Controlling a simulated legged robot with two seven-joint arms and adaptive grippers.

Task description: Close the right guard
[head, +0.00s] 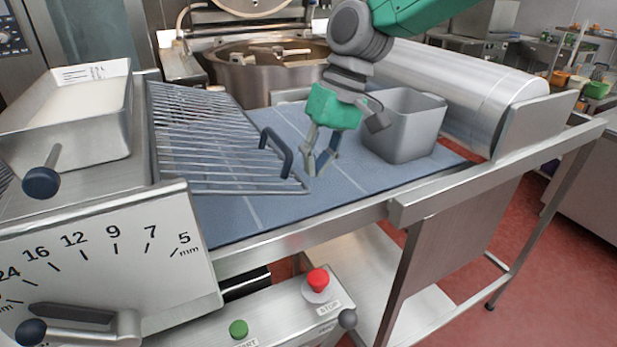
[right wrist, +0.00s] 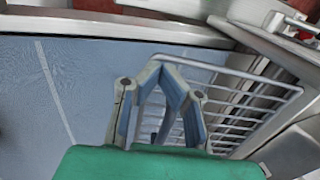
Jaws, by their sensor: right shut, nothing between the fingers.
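The right guard (head: 200,142), a grey wire grid, slopes low over the blue belt, its hinged side by the scale-marked machine. Its dark looped handle (head: 286,155) is at the free right end. Whether the free edge touches the belt I cannot tell. My right gripper (head: 313,172) is shut and empty, pointing down just right of the handle and the guard's free corner. In the right wrist view the closed fingers (right wrist: 170,72) stand in front of the guard's bars (right wrist: 245,100); contact is unclear. My left gripper is not in view.
A grey bin (head: 405,135) stands on the blue belt (head: 350,178) right of my gripper. A metal roller (head: 460,85) and mixing bowl (head: 265,70) are behind. A metal tray (head: 70,110) is at left. The red stop button (head: 318,279) is below the front rail.

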